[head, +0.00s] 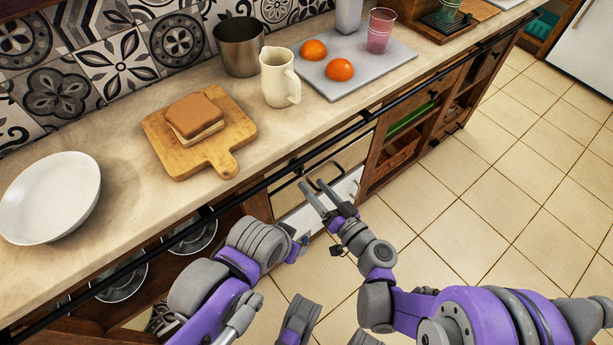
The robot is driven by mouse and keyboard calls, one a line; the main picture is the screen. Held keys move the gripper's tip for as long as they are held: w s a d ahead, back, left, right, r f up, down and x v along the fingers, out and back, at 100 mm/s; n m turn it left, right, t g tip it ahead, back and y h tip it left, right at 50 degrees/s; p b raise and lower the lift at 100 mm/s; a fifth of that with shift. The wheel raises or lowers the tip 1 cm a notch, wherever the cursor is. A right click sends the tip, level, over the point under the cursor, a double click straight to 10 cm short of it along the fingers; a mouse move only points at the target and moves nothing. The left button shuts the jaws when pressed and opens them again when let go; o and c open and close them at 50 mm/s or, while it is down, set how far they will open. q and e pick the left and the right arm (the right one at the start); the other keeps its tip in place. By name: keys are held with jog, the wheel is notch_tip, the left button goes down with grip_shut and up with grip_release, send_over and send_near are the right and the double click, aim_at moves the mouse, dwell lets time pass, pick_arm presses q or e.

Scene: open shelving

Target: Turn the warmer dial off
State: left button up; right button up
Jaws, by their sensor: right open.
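A warmer-like unit with a cream front (348,157) and a dark bar handle sits under the counter. A pale lower panel (346,188) shows below it, partly behind my right gripper. I cannot make out the dial; it may be hidden or too small. My right gripper (315,184) is open and empty, its two grey fingers pointing up and left in front of the unit's handle. I cannot tell whether it touches. My left arm's end (297,246) is lower left of it; its fingers are too hidden to read.
The counter edge carries a long dark rail (240,193). On top are a white bowl (50,197), a cutting board (222,166) with a sandwich, a metal pot (239,48), a cream pitcher (278,80) and a grey tray (375,72) with oranges. Tiled floor (500,200) is clear at right.

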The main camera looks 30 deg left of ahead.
pick_arm(q)
jog(key=shift+r, duration=0.15)
pick_arm(e)
jog(key=v, duration=0.6)
jog(key=s+d+m+g+h, duration=0.15)
jog(key=s+d+h, duration=0.3)
jog(key=d, duration=0.55)
jog(key=s+d+m+h, duration=0.35)
jog(key=d+h, duration=0.25)
jog(key=d, duration=0.5)
jog(key=s+d+m+g+h, duration=0.1)
jog(key=s+d+h, duration=0.35)
jog(key=d, duration=0.55)
pick_arm(q)
notch_tip(320, 180, up, 22)
jog(key=w+t+p, duration=0.1)
jog(key=p, duration=1.8)
jog(key=shift+w, duration=0.35)
pick_arm(e)
notch_tip(320, 180, up, 21)
jog(key=w+h, duration=0.1)
jog(key=shift+w+d, duration=0.4)
